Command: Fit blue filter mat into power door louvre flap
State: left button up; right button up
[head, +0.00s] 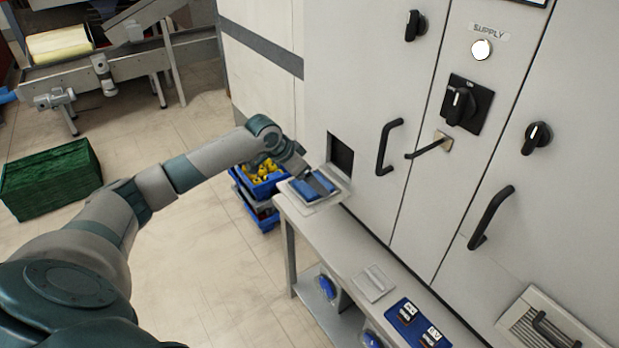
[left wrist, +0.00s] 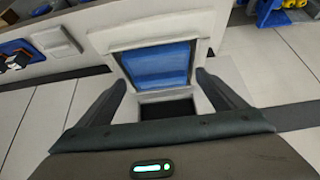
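The louvre flap (head: 338,196) is folded out from the cabinet door, below a dark square opening (head: 340,155). The blue filter mat (head: 325,181) lies inside the flap's pale frame. In the left wrist view, the mat (left wrist: 158,66) fills the flap's frame (left wrist: 201,20), with the dark opening (left wrist: 166,108) nearer the camera. My left gripper (head: 308,181) is over the flap and hides the middle of the mat in the head view. Its fingers (left wrist: 160,82) are spread apart, one on each side, with nothing clamped between them. My right gripper is not in view.
A bench (head: 352,250) runs along the cabinet, holding a pale square plate (head: 374,283) and a blue tray (head: 418,324). Blue crates (head: 262,187) with yellow items stand behind the flap. Door handles (head: 386,147) stick out to the right.

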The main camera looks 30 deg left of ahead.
pick_arm(q)
jog(key=shift+r, duration=0.55)
jog(key=b+v, duration=0.2)
jog(key=v, duration=1)
jog(key=shift+b, duration=0.4)
